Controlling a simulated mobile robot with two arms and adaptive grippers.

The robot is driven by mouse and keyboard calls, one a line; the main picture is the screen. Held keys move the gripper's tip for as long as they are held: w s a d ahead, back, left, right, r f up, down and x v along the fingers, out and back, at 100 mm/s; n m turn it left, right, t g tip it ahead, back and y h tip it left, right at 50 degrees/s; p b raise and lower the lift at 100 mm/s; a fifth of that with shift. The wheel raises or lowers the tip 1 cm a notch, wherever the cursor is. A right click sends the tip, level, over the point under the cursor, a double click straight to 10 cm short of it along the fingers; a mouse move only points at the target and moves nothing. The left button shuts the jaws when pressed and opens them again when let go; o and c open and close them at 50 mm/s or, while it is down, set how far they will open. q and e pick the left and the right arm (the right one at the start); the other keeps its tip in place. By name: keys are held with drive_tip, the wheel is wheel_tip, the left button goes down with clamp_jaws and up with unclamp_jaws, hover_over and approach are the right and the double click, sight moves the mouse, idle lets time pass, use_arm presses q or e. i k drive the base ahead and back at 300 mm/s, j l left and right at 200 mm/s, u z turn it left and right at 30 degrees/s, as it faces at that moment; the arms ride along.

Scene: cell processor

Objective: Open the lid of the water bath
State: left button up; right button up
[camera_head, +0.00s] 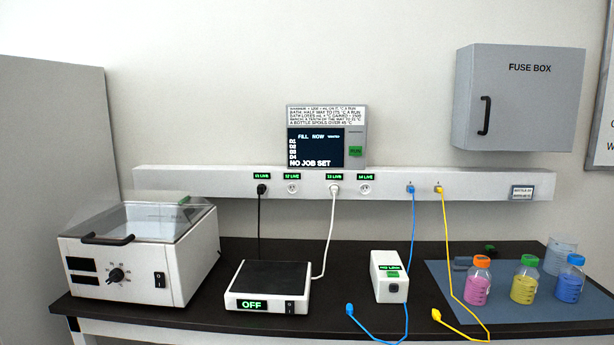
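The water bath (135,268) is a white box at the left end of the black bench. Its front has a dial, two dark displays and a black switch. Its clear lid (160,221) lies over the top and looks shut. A black handle (107,240) sits at the lid's front left edge. Neither of my grippers shows in the head view.
A hot plate (268,286) reading OFF stands right of the bath, then a small white box (388,277). Capped bottles (478,283) stand on a blue-grey mat (450,284) at right. A grey panel (55,180) stands close at left.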

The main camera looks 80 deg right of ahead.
sight(150, 196)
drive_tip(key=z, duration=1.55)
